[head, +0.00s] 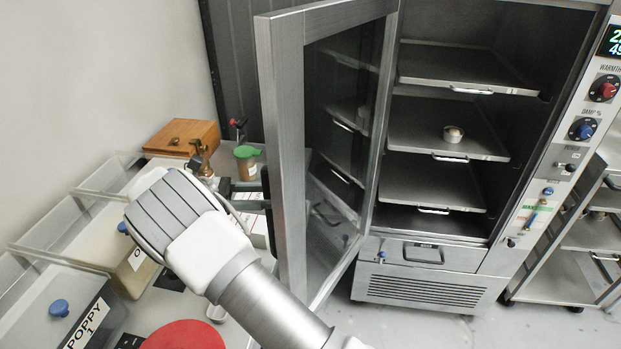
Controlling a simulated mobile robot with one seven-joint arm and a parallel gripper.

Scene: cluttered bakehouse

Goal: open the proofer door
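The proofer (448,262) is a steel cabinet with its glass-paned door (290,150) swung wide open to the left. The door stands well away from the cabinet front, hinged beside the opening. My gripper (245,192) is on the outer side of the door, close to a dark handle (268,200) on its frame. My wrist hides much of the gripper. I cannot tell whether its fingers are around the handle, touching it or apart from it.
Inside are several pull-out shelves (465,70); one bears a small bowl (453,134). The counter at left holds a wooden box (182,138), a green-lidded jar (246,162), clear-lidded bins (65,310) and a red disc (183,336). A rack (560,275) stands at right. Floor before the proofer is clear.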

